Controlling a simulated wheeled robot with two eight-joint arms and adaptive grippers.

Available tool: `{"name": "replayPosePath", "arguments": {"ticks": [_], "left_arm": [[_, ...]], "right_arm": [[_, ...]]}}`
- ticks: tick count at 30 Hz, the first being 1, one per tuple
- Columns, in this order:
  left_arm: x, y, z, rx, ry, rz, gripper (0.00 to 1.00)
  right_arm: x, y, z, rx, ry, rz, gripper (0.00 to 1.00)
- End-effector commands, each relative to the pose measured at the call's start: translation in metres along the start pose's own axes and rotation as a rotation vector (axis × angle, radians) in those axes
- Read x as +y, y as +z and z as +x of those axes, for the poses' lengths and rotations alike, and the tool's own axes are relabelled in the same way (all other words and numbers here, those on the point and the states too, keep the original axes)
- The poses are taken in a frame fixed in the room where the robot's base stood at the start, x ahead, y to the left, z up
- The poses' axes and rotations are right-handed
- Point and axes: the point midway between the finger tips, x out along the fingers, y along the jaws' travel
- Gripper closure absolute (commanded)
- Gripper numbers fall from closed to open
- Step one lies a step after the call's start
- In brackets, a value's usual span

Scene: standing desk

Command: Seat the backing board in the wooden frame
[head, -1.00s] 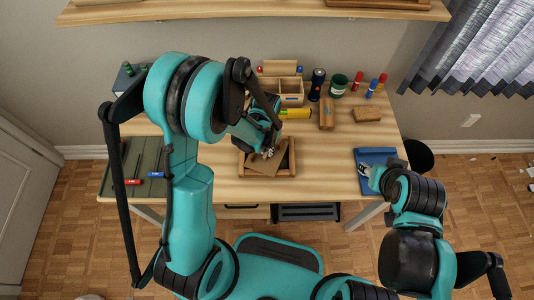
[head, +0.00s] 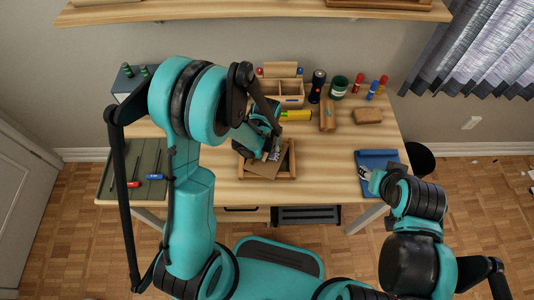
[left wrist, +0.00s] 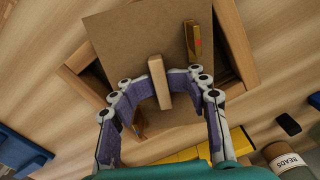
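The wooden frame (head: 282,178) lies on the desk's middle near its front edge. The brown backing board (head: 262,168) is over it, turned askew to the frame's sides. In the left wrist view the board (left wrist: 130,45) covers much of the opening and overlaps the frame's rim (left wrist: 236,42). A light wooden grip block (left wrist: 159,82) stands on the board. My left gripper (left wrist: 160,80) has its purple-padded fingertips closed on both sides of this block. Whether the board touches the frame is unclear. My right gripper (head: 368,175) is by the blue mat, too small to read.
A tool tray (head: 148,163) is left; a blue mat (head: 380,157) is right.

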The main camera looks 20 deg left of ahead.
Motion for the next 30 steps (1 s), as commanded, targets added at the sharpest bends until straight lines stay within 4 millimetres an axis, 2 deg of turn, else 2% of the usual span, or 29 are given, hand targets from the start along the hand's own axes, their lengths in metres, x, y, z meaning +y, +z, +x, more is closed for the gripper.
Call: {"name": "replayPosePath", "arguments": {"ticks": [8, 11, 14, 24, 30], "left_arm": [[-0.001, -0.001, -0.001, 0.002, -0.001, -0.001, 0.68], [-0.001, 0.000, -0.007, 0.002, -0.001, 0.000, 0.68], [-0.001, -0.001, -0.022, 0.002, -0.001, 0.000, 0.68], [0.000, 0.000, -0.096, 0.001, -0.001, 0.000, 0.68], [0.000, 0.000, -0.118, 0.002, -0.001, 0.000, 0.68]], "right_arm": [[0.000, 0.000, 0.000, 0.000, 0.000, 0.000, 0.60], [0.000, -0.002, -0.003, 0.000, 0.000, 0.000, 0.60], [0.000, -0.006, -0.008, 0.000, 0.000, 0.000, 0.60], [0.000, -0.021, -0.030, 0.000, 0.000, 0.000, 0.60], [0.000, -0.025, -0.035, 0.000, 0.000, 0.000, 0.60]]}}
